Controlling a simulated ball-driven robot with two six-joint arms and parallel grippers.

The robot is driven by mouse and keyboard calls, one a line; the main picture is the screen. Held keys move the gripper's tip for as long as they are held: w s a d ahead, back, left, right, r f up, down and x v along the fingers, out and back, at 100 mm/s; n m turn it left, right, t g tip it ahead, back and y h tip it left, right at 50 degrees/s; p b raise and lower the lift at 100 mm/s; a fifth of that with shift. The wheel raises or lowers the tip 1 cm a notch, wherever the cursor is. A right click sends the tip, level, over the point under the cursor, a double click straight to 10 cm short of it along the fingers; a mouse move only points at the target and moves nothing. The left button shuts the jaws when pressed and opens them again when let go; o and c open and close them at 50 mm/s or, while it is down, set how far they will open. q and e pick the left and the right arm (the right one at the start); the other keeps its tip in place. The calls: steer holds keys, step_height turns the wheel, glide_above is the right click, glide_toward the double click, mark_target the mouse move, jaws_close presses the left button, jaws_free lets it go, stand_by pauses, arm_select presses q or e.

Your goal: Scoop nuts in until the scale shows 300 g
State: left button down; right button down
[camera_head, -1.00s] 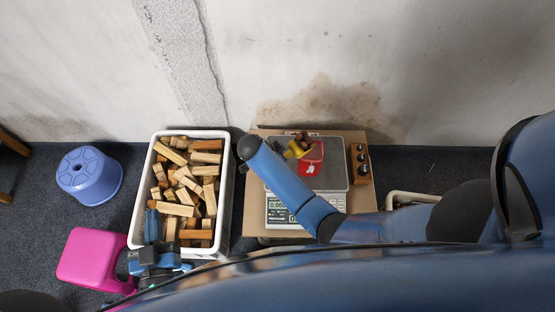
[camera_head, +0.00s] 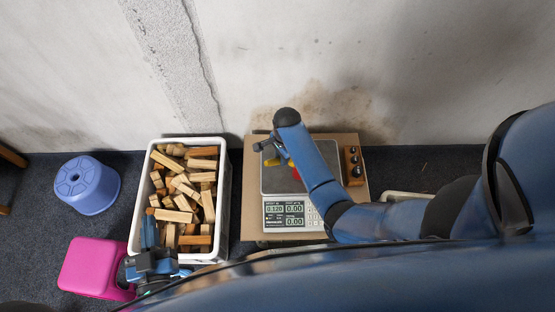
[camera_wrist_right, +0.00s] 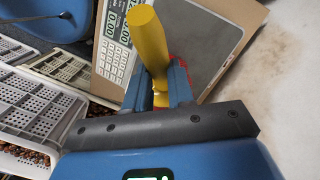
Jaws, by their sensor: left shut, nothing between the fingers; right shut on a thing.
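My right gripper (camera_wrist_right: 160,95) is shut on the yellow handle (camera_wrist_right: 148,40) of a scoop, which fills the middle of the right wrist view. In the head view the yellow part (camera_head: 271,162) shows over the left side of the scale. The scale (camera_head: 285,212) lies on a cardboard box; its left display seems to read 0.120, the others 0.00. A red thing (camera_head: 294,170) on the scale is mostly hidden by my right arm. The scoop's bowl and its contents are hidden. My left gripper (camera_head: 153,265) is shut and empty at the near left edge of the white bin.
The white bin (camera_head: 227,190) of wooden blocks stands left of the box. Dark round knobs (camera_head: 353,160) sit on a wooden strip at the right. Perforated white crates (camera_wrist_right: 30,108) with small brown nuts (camera_wrist_right: 22,154) show in the right wrist view. A blue stool (camera_head: 86,183) stands far left.

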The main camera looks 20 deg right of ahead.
steer(key=d+r+y, duration=0.1)
steer(key=w+d+r+y, duration=0.1)
steer(key=d, duration=0.1)
steer(key=shift+r+g+y+p, duration=0.3)
steer(key=shift+g+y, duration=0.1)
steer(key=shift+w+d+r+g+y+b, duration=0.15)
steer(key=shift+w+d+r+g+y, duration=0.05)
steer(key=shift+d+y, duration=0.4)
steer(key=shift+w+d+r+g+y+b, duration=0.15)
steer(key=shift+d+r+g+y+b, duration=0.1)
steer(key=shift+d+y, duration=0.35)
steer(key=shift+w+d+r+g+y+b, duration=0.1)
steer(key=shift+w+d+r+g+y, duration=0.1)
steer(key=shift+d+y, duration=0.4)
